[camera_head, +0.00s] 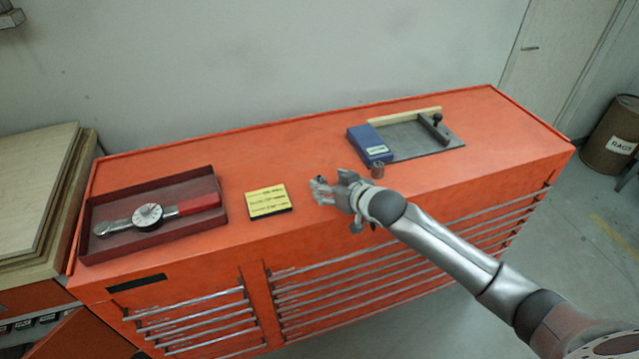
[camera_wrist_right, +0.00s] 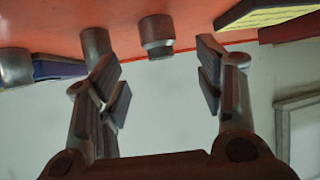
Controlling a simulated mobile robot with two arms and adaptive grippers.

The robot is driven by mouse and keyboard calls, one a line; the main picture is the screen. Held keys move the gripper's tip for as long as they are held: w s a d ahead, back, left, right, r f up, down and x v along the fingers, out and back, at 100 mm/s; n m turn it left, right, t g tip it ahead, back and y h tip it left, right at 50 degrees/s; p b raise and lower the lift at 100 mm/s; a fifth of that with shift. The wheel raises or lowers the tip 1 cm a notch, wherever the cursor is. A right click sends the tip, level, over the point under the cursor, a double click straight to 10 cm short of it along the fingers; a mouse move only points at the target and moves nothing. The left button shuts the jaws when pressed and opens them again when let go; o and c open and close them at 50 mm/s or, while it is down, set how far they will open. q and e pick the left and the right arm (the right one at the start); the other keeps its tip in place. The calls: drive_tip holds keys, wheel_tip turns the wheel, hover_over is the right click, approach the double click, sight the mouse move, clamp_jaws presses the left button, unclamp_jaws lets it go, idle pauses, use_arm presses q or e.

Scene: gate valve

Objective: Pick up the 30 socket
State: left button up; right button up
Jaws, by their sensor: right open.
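My right gripper (camera_head: 328,190) is open and reaches in low over the front part of the orange cabinet top. Its spread fingers also show in the right wrist view (camera_wrist_right: 158,75), with nothing between the pads. In that view a short grey metal socket (camera_wrist_right: 157,36) stands on the orange top beyond the fingertips, between the two fingers. A second socket (camera_wrist_right: 94,45) is partly behind the left-hand finger, and a third (camera_wrist_right: 14,67) is at the left edge. In the head view one socket (camera_head: 377,170) stands behind the gripper's wrist. No size marks are readable, so I cannot tell which is the 30 socket.
A yellow label block (camera_head: 268,201) lies left of the gripper. A red tray (camera_head: 100,214) with a torque wrench (camera_head: 150,217) is farther left. A blue box (camera_head: 370,145) and a grey plate (camera_head: 405,140) lie behind. The orange cabinet top (camera_head: 290,150) is clear in the middle.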

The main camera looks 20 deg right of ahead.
sight(320, 179)
drive_tip(key=shift+w, duration=0.35)
drive_tip(key=p+x, duration=0.1)
drive_tip(key=x, duration=0.2)
drive_tip(key=shift+a+r+p, duration=0.1)
drive_tip(key=shift+r+p, duration=0.15)
drive_tip(key=shift+p, duration=0.1)
drive_tip(key=shift+x, duration=0.8)
drive_tip(key=shift+s, duration=0.1)
drive_tip(key=shift+c, duration=0.4)
drive_tip(key=c, duration=1.1)
drive_tip(key=shift+c, duration=0.2)
drive_tip(key=shift+r, duration=0.15)
